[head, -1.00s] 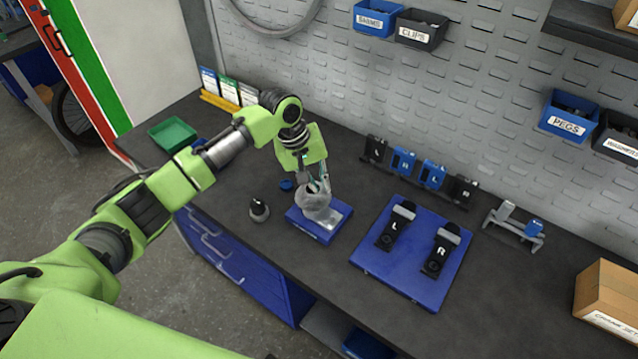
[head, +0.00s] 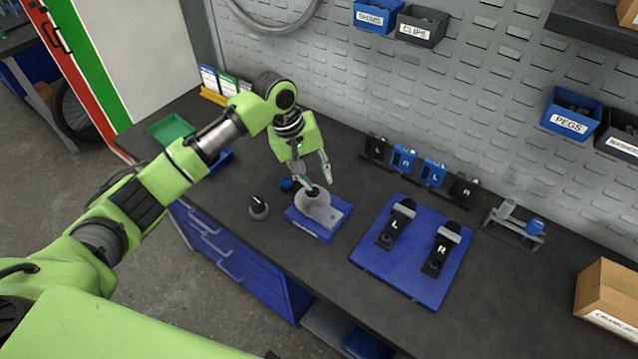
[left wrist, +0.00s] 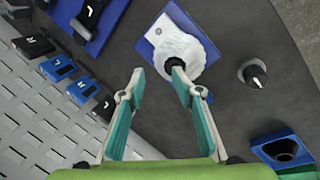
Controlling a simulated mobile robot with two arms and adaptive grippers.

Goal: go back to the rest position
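My left gripper (head: 314,177) is open and empty. It hangs above and slightly behind a grey-white rounded part (head: 316,207) that sits on a small blue plate (head: 306,228). In the left wrist view, my left gripper's fingers (left wrist: 154,75) are spread apart, with the white part (left wrist: 181,51) just beyond them; one fingertip overlaps its edge in the picture. I cannot tell from this view whether they touch. My right gripper is not in either view.
A dark knob-like piece (head: 259,208) stands left of the small plate. A larger blue board (head: 385,268) holds black pieces marked L and R. Several black and blue pieces line the wall. A cardboard box (head: 606,296) stands at the right. The front worktop is clear.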

